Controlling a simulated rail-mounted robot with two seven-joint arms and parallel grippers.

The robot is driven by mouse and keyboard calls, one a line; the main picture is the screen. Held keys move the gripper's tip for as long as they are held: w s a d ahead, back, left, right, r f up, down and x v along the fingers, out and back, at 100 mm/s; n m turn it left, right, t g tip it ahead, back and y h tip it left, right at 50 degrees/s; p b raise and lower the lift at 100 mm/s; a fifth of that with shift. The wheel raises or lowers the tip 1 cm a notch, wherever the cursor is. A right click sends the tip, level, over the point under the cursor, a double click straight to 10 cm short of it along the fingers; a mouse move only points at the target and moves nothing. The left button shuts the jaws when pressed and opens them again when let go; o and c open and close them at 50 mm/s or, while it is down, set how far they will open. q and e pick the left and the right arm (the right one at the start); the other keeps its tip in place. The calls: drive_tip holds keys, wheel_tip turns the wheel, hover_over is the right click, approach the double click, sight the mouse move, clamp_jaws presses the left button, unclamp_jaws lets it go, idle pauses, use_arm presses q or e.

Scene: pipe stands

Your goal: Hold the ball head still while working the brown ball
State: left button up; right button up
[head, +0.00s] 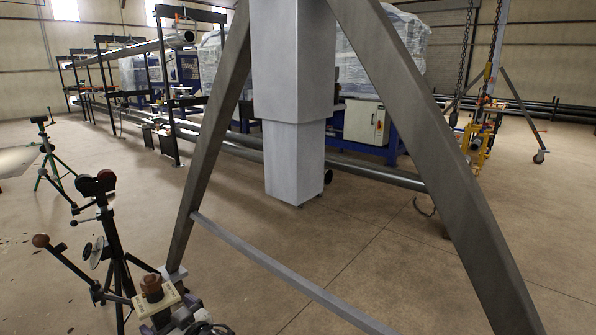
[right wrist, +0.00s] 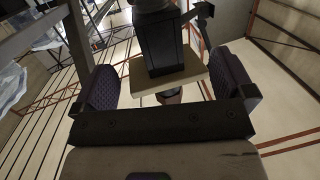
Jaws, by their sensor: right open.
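A dark pipe stand with a rounded black ball head (head: 96,185) stands at the left of the head view. A brown ball (head: 41,240) tips a slanted dark handle low on its left side. My right gripper (head: 163,310) is at the bottom left of the head view, low and to the right of the stand, apart from the ball. It is open. My left gripper is not in view.
A second stand with green legs (head: 45,160) is farther back at left. Large grey slanted legs (head: 212,140) and a low crossbar (head: 285,275) frame the centre. Long pipes and racks lie behind. Open concrete floor (head: 240,235) shows between.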

sight(164, 313)
drive_tip(key=shift+b+x, duration=0.45)
drive_tip(key=shift+x, duration=0.5)
drive_tip(key=shift+w+a+f+b, duration=0.15)
drive_tip(key=shift+w+a+b, duration=0.1)
drive_tip(key=shift+a+b, duration=0.25)
drive_tip(key=shift+w+a, duration=0.2)
drive_tip(key=c, duration=1.5)
drive_tip(key=o, duration=1.1)
